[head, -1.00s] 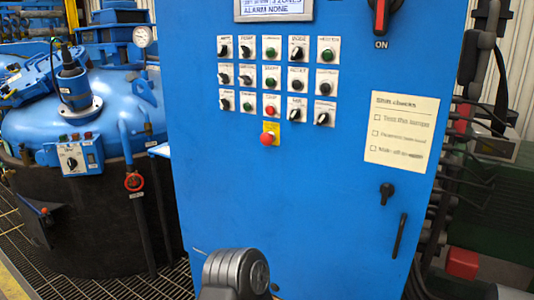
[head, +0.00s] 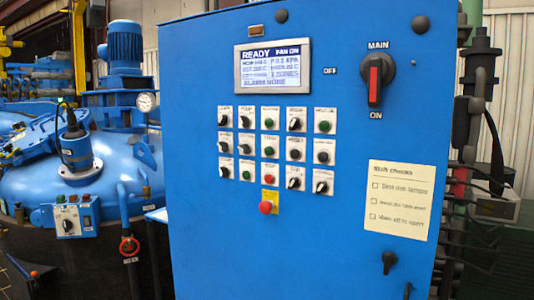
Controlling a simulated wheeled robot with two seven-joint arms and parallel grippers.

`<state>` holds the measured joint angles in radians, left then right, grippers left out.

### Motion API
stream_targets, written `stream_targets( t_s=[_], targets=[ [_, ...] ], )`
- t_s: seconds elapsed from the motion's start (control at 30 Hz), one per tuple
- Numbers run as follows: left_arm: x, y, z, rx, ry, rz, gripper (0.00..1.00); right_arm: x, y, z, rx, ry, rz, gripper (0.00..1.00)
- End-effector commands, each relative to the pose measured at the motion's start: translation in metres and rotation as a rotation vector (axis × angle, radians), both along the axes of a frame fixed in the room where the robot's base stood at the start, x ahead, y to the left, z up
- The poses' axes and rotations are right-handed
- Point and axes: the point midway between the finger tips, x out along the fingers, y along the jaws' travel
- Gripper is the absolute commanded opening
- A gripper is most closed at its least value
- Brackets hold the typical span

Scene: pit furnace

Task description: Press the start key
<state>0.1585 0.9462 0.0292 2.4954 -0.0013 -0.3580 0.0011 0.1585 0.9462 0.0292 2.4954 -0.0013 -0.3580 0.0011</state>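A blue control cabinet (head: 330,215) fills the middle of the head view. Its panel has three rows of switches and push buttons with small labels too blurred to read. Green buttons show in the top row at the middle (head: 270,124) and the right end (head: 325,126), in the middle row (head: 270,148), and in the bottom row (head: 246,174). I cannot tell which is the start key. A red button (head: 270,175) is right of the bottom green one. Neither gripper is in view.
A red emergency-type button (head: 266,207) on a yellow plate sits below the rows. A screen (head: 273,68) reads READY. A red-handled main switch (head: 375,80) points to ON. A paper checklist (head: 399,201) is at right. A blue furnace lid (head: 85,165) stands left.

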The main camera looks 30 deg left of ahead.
Motion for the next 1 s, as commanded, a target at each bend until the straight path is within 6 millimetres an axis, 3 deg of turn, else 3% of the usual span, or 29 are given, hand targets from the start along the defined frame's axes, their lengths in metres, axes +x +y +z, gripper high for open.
stream_targets(
  t_s=[0.33,1.0],
  targets=[
    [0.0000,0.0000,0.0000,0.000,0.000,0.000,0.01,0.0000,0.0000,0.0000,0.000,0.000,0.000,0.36],
    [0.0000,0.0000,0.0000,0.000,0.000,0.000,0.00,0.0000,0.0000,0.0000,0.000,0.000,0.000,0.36]
  ],
)
